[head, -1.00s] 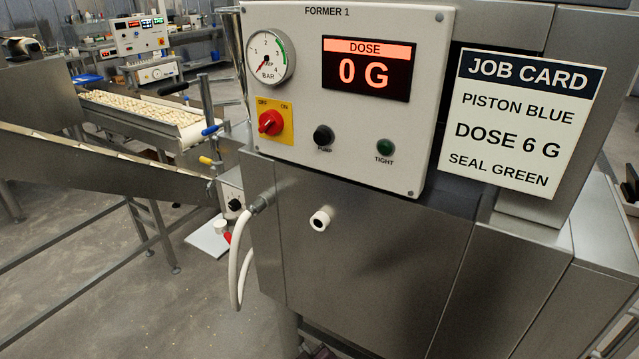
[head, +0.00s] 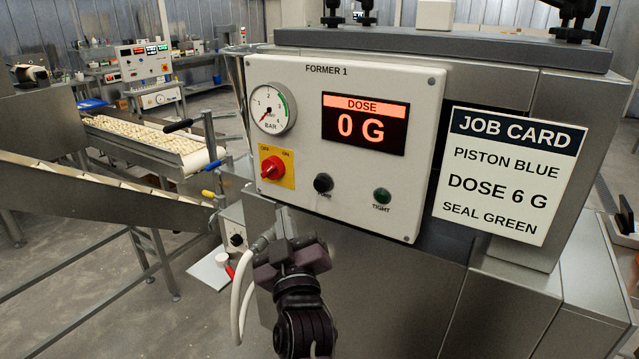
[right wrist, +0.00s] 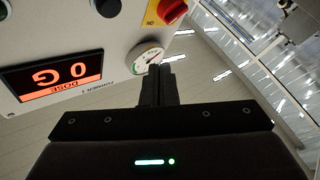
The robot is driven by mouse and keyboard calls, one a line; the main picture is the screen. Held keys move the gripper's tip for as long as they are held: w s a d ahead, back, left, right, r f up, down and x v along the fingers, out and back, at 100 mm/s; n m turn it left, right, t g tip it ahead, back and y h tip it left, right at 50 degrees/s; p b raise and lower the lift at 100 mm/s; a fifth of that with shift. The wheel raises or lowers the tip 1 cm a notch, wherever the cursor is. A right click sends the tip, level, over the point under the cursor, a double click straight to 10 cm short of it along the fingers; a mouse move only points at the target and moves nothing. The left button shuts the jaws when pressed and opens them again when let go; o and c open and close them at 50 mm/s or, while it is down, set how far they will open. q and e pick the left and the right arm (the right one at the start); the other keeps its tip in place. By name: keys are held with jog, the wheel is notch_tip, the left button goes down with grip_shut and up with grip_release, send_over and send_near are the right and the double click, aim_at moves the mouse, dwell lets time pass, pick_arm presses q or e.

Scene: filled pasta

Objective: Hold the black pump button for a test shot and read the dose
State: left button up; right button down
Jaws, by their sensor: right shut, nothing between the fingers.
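The black pump button (head: 323,182) sits low on the Former 1 panel (head: 300,80), left of the green TIGHT lamp (head: 382,196). The dose display (head: 364,124) reads 0 G. My right gripper (head: 284,222) is shut and empty, below and left of the button and apart from it in the head view. In the right wrist view the shut fingers (right wrist: 160,84) point up past the gauge, and the black button (right wrist: 108,7) shows upside down at the top edge. My left gripper is not in view.
A red knob (head: 272,168) on a yellow plate sits left of the button. A pressure gauge (head: 272,108) reads near zero. The job card (head: 508,176) says piston blue, dose 6 g, seal green. A pasta conveyor (head: 150,140) stands at left.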

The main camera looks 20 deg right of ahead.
aim_at(321, 185)
jog(key=shift+w, duration=0.1)
jog(key=w+d+b, duration=0.1)
jog(key=w+d, duration=0.4)
jog(key=d, duration=0.2)
jog(key=shift+w+b, duration=0.2)
jog(key=shift+b, duration=0.2)
jog(key=shift+d, duration=0.1)
dwell(2.0)
jog(key=shift+w+d+f, duration=0.1)
jog(key=shift+w+d, duration=0.15)
jog(key=shift+w+d, duration=0.2)
jog(key=shift+d, duration=0.1)
dwell(2.7)
jog(key=shift+p, duration=0.3)
dwell(0.7)
jog(key=shift+s+a, duration=0.5)
jog(key=shift+a, duration=0.15)
